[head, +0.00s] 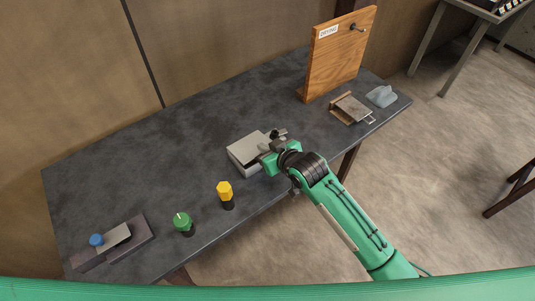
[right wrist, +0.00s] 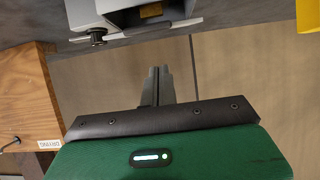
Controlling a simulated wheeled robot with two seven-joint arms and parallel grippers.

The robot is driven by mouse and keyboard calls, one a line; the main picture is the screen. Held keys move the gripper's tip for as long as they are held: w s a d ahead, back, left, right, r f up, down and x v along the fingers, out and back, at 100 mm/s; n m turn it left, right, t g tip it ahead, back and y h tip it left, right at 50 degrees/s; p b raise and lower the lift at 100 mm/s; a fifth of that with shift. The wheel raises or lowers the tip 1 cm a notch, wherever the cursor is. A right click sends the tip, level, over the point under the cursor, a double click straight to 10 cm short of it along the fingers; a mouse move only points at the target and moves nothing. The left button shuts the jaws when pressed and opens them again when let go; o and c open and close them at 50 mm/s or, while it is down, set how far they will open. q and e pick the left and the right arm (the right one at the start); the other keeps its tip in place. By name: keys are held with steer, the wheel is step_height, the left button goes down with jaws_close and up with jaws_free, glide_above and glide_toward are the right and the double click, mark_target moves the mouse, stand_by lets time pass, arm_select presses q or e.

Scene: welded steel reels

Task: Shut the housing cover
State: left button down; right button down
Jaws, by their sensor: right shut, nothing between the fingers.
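The housing, a small grey box (head: 244,163), sits near the middle of the table's front edge. Its light grey cover (head: 247,146) is on top; a darker gap shows beneath it, and how far it stands open is unclear in the head view. In the right wrist view the housing (right wrist: 120,10) is at the top, with a dark opening, a yellowish patch inside and a black knob at its corner. My right gripper (head: 279,134) is at the housing's right side, partly hiding it. Its fingers (right wrist: 158,85) are shut and empty, apart from the housing in the wrist view. My left gripper is out of view.
A yellow knob (head: 224,189), a green knob (head: 183,222) and a block with a blue knob (head: 96,240) stand left along the front. A wooden board (head: 342,55), a small hinged tray (head: 351,108) and a grey piece (head: 382,96) are right. The table's back left is clear.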

steer(key=shift+s+d+f, duration=0.15)
steer(key=shift+s+f, duration=0.05)
steer(key=shift+f, duration=0.6)
steer(key=shift+s+d+f, duration=0.15)
steer(key=shift+s+f, duration=0.05)
steer(key=shift+f, duration=0.6)
steer(key=f+b, duration=0.1)
steer(key=b, duration=0.1)
steer(key=f+t+b, duration=0.1)
steer(key=shift+s+d+f+y, duration=0.25)
steer(key=shift+s+f+y, duration=0.05)
steer(key=shift+f+y, duration=0.1)
steer(key=shift+s+d+f, duration=0.1)
steer(key=shift+f, duration=0.25)
steer(key=shift+s+f, duration=0.15)
steer(key=shift+f, duration=0.15)
